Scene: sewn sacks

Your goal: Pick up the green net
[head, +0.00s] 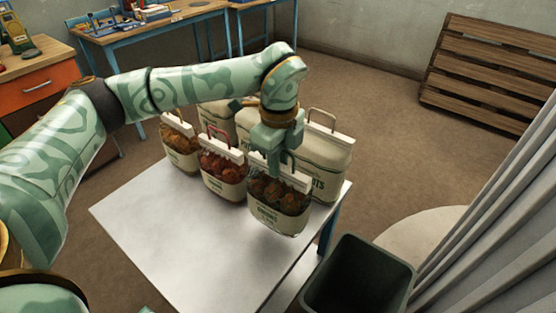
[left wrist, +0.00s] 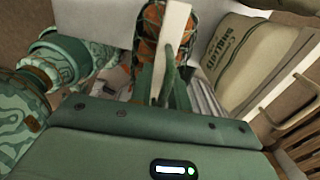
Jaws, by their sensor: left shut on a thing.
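The green net (head: 278,200) is a bag of brownish produce with a white header, a cream label band and a green handle. It is at the right front of the row of bags, over the pale table (head: 185,235). My left gripper (head: 279,148) comes down from above and is shut on its handle. A soft shadow lies under the bag; I cannot tell surely whether its bottom touches the table. In the left wrist view the net (left wrist: 150,48) shows past the fingers (left wrist: 165,85), with orange-brown contents and the white header. My right gripper is not in view.
A red net (head: 222,172) stands close on the left, and an orange-brown net (head: 180,145) beyond it. Large cream sacks (head: 325,160) stand right behind. A dark bin (head: 358,275) is beside the table's right front edge. The table's left front is clear.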

